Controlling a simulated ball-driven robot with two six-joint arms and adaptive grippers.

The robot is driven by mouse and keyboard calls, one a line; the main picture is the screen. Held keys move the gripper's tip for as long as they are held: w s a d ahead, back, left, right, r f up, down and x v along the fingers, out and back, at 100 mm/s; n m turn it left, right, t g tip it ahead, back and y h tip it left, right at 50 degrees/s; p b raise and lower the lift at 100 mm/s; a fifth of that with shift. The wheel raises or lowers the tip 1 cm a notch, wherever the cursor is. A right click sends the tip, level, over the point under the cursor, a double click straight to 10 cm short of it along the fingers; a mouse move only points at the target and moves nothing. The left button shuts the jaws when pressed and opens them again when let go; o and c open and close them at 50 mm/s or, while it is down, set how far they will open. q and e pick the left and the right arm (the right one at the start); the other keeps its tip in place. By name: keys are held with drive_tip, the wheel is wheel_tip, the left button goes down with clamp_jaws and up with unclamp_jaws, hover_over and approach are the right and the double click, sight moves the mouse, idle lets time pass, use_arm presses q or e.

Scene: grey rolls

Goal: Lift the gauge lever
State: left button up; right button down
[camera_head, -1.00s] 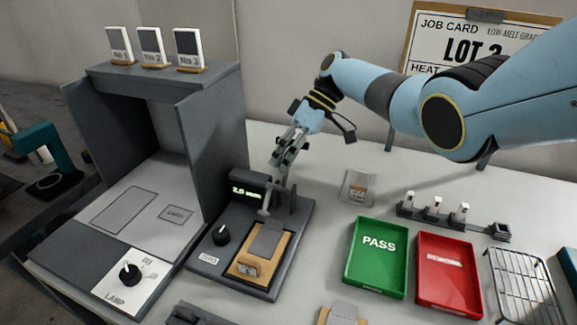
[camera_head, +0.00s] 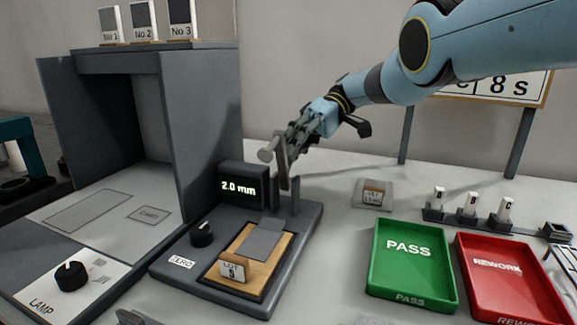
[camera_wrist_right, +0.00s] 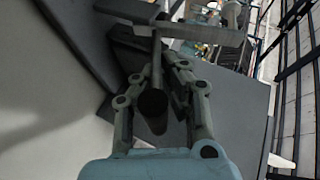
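The thickness gauge has a dark grey base (camera_head: 184,265), a knob (camera_head: 202,234) and a display (camera_head: 240,186) reading 2.0 mm. Its grey lever (camera_head: 267,154) is raised well above the base, beside the upright post. My right gripper (camera_head: 292,146) is at the lever. In the right wrist view, the lever's dark round handle (camera_wrist_right: 152,108) lies between the fingers of that gripper (camera_wrist_right: 160,75), which look closed around it. A tan holder (camera_head: 256,266) with a grey plate (camera_head: 259,241) and a small lot tag lies on the gauge base. My left gripper is out of view.
A grey lamp booth (camera_head: 205,110) stands left of the gauge, with numbered cards on top. A green PASS tray (camera_head: 377,275) and a red REWORK tray (camera_head: 476,290) lie to the right. A small tagged block (camera_head: 373,194) and a rack (camera_head: 470,222) stand behind them.

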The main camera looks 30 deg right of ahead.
drive_tip(key=shift+s+d+f, duration=0.1)
drive_tip(key=shift+d+f, duration=0.05)
drive_tip(key=shift+f, duration=0.2)
drive_tip(key=c, duration=1.5)
unclamp_jaws()
drive_tip(key=shift+d, duration=0.15)
drive_tip(key=shift+o, duration=0.5)
drive_tip(key=shift+r, duration=0.1)
